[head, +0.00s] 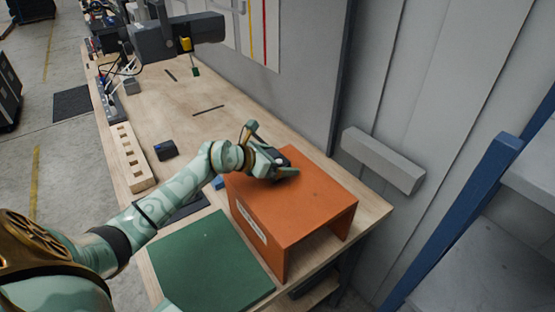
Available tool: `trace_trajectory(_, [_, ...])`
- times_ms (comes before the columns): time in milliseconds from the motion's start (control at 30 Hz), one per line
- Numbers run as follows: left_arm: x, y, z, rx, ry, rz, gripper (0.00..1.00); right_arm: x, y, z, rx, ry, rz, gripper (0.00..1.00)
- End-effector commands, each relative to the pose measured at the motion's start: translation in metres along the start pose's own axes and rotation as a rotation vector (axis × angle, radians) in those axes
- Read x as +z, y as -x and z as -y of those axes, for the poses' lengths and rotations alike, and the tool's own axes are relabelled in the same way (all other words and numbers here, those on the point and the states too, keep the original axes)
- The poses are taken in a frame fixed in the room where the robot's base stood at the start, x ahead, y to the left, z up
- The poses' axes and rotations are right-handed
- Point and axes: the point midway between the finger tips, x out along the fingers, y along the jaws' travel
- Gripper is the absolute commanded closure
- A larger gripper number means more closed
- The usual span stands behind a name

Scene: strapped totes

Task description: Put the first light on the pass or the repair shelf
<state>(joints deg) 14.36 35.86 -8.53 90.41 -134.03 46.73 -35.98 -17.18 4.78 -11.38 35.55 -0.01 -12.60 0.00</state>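An orange open-fronted shelf (300,195) stands at the near right end of the bench, with a white label on its side; the writing is too small to read. My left gripper (286,166) is over the back left part of the shelf's top, low and close to its surface. Dark parts show at the gripper, but I cannot tell whether they are its fingers or a held light. Whether it touches the shelf top is also unclear. A small dark blue-black object (166,150) lies on the bench left of my arm. My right gripper is not in view.
A green mat (208,262) lies in front of the shelf. A wooden block with holes (130,155) sits along the bench's left edge. A dark grey device (175,37) overhangs the far bench. The middle of the wooden bench (215,85) is mostly clear.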

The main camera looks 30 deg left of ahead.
Motion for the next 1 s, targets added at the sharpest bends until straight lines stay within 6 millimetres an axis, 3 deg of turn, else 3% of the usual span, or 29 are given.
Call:
trace_trajectory(267, [0.001,0.008,-0.001,0.001,-0.001,-0.001,0.02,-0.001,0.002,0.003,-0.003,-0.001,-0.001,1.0])
trace_trajectory(700, [0.0,0.101,0.0,0.001,-0.001,-0.003,0.02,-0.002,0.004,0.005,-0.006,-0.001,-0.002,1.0])
trace_trajectory(1000, [0.002,0.121,0.0,-0.001,-0.001,0.0,0.02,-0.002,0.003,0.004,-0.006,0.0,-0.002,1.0])
